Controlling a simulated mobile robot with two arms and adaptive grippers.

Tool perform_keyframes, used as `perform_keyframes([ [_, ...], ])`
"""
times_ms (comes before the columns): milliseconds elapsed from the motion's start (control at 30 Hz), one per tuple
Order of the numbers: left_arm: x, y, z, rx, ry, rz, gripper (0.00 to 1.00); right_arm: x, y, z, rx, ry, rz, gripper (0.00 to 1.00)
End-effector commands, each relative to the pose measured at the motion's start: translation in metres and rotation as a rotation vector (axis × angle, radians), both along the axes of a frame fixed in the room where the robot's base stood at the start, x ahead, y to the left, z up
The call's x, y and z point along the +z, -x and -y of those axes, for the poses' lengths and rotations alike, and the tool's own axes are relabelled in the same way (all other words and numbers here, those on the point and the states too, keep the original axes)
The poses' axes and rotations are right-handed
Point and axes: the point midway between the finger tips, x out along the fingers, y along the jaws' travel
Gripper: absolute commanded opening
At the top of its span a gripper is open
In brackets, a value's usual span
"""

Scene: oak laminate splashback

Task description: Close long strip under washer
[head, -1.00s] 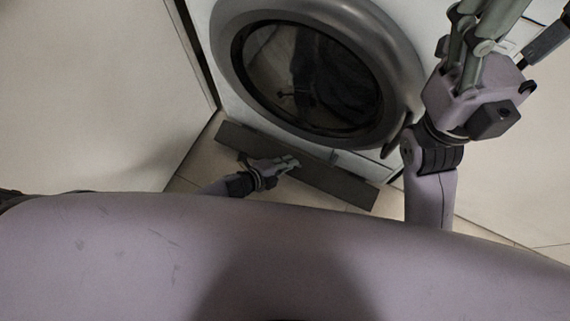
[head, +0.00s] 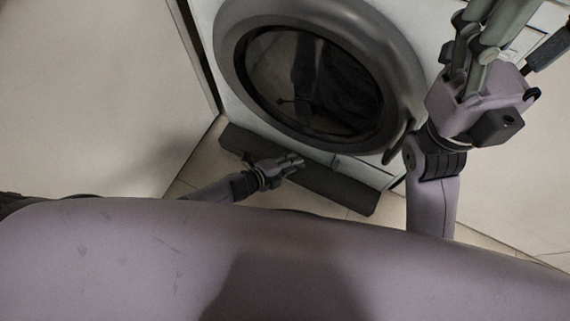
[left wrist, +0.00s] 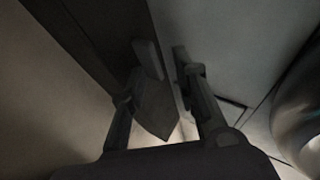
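The long strip (head: 340,194) is a dark grey panel along the foot of the white washer (head: 398,28). It stands out from the washer's front, low over the floor, and also shows in the left wrist view (left wrist: 88,42). My left gripper (head: 298,161) is at the strip's upper edge near its middle, and hides part of it. In the left wrist view its two fingers (left wrist: 164,60) are apart, at the edge between strip and washer front. Contact is unclear. My right gripper (head: 490,28) is raised at the upper right, its fingertips cut off by the frame.
The washer's round door (head: 392,125) is shut, with dark glass, just above the strip. A pale panel (head: 90,90) stands close on the left and a pale surface (head: 515,185) on the right. Tiled floor (head: 200,165) shows at the strip's left end.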

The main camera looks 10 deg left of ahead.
Motion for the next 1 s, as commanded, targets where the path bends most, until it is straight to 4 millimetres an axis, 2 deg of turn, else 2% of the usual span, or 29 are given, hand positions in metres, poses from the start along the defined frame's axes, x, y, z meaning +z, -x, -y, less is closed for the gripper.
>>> perform_keyframes([
  [167,0.008,0.011,-0.012,-0.001,-0.002,0.0,0.28,0.0,0.0,0.0,0.0,0.0,-0.001,0.62],
  [600,0.053,0.06,-0.06,-0.001,-0.001,-0.002,0.28,-0.001,-0.001,0.0,0.001,0.001,-0.003,0.62],
  [767,0.061,0.069,-0.068,0.0,0.001,-0.001,0.28,-0.001,-0.001,0.0,0.001,0.001,-0.003,0.62],
  [1000,0.064,0.07,-0.07,-0.001,0.001,0.001,0.28,-0.001,-0.001,-0.001,0.001,0.001,-0.004,0.62],
])
